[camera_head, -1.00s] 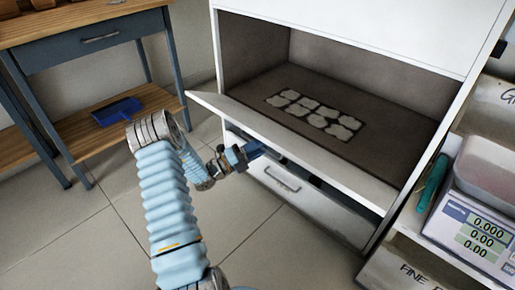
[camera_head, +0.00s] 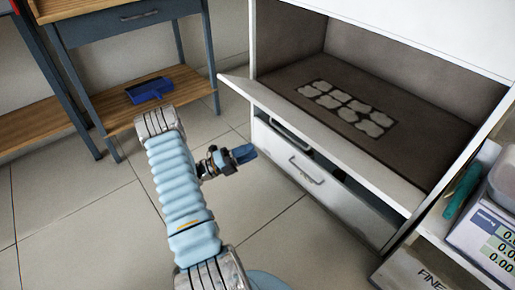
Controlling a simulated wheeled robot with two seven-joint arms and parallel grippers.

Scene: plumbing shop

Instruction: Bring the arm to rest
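My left arm (camera_head: 180,185) comes up from the bottom of the view, with a light blue ribbed sleeve. Its gripper (camera_head: 243,153) shows beyond the forearm as a dark blue block, pointing right toward the white cabinet. It stands apart from the cabinet front, over the floor. I see nothing held in it, but the fingers are too small to tell open from shut. My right gripper is not in view.
The white cabinet (camera_head: 385,22) has a lowered front panel (camera_head: 322,137) and a drawer handle (camera_head: 306,170) below it. A bench (camera_head: 120,33) with a blue dustpan (camera_head: 150,88) on its shelf stands left. A scale (camera_head: 485,235) is right. Tiled floor lies clear between.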

